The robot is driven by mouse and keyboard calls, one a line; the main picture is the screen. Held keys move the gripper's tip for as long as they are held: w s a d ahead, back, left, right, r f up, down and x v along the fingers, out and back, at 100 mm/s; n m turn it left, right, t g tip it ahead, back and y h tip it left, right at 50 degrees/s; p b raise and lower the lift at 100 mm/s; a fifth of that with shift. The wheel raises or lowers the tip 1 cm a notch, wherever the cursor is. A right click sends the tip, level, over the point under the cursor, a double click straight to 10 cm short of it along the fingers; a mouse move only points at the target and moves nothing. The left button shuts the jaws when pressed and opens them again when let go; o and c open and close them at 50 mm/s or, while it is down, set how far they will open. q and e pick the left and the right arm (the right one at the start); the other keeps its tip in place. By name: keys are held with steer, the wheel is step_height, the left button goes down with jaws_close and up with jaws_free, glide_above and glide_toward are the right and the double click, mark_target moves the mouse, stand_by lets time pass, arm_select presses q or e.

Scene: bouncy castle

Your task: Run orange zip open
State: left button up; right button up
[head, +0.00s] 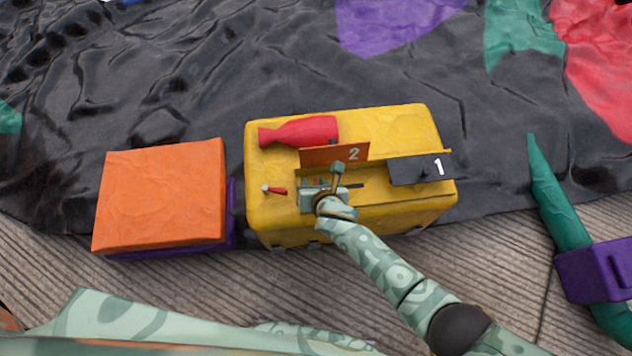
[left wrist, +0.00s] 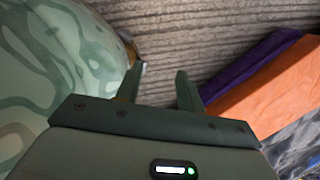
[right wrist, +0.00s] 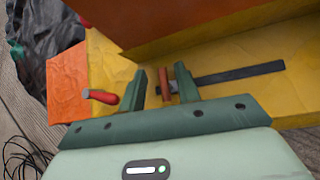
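The yellow block (head: 400,125) carries an orange panel marked 2 (head: 320,154) and a black panel marked 1 (head: 410,170). My right gripper (head: 327,184) is low at the block's front part, in front of the orange panel. In the right wrist view its fingers (right wrist: 162,85) are apart, with a small orange-red tab (right wrist: 165,88) between them, closer to the right finger. A gap shows on the tab's left. A dark strip (right wrist: 240,73) runs right from there across the yellow surface. My left gripper (left wrist: 160,90) is open and empty over the wooden floor.
A small red piece with a pale tip (head: 276,190) is left of my right gripper. A red bottle shape (head: 300,131) lies on the block. An orange-topped purple box (head: 160,195) stands to the left. Black crumpled sheeting (head: 250,60) lies behind.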

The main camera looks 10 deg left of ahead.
steer(key=shift+d, duration=0.1)
